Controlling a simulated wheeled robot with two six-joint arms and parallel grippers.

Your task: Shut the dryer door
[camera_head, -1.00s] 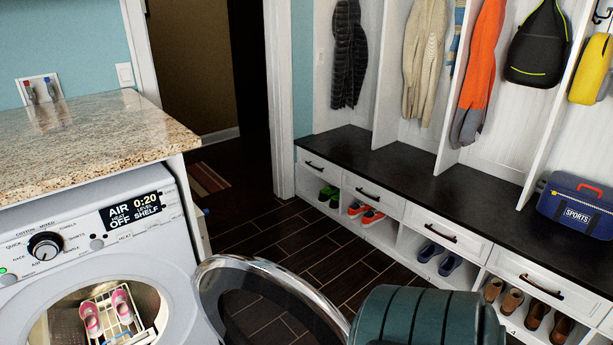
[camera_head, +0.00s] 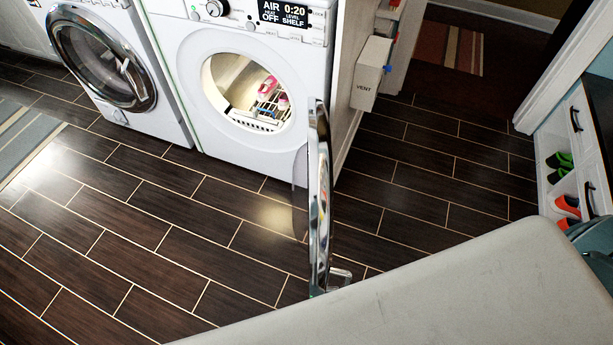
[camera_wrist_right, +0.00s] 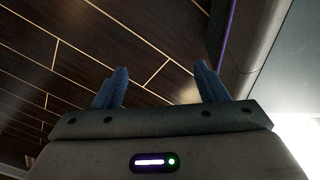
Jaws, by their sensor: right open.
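The white dryer (camera_head: 255,150) stands at the top middle of the head view, its round opening lit. Its round, chrome-rimmed door (camera_head: 318,200) is swung wide open and seen nearly edge-on, standing out over the floor. A small shiny piece, possibly the handle, sticks out near the door's lower end. Pink shoes (camera_head: 268,86) rest on a wire rack (camera_head: 262,118) inside the drum. My right gripper (camera_wrist_right: 160,86) shows in the wrist view, with two blue fingers apart and nothing between them, above dark floor. Neither gripper shows in the head view.
A washer (camera_head: 105,60) with its door shut stands left of the dryer. A vent box (camera_head: 371,73) is on the dryer's right side. A shoe bench (camera_head: 575,140) is at the far right. Dark tiled floor (camera_head: 130,240) is clear in front of the machines.

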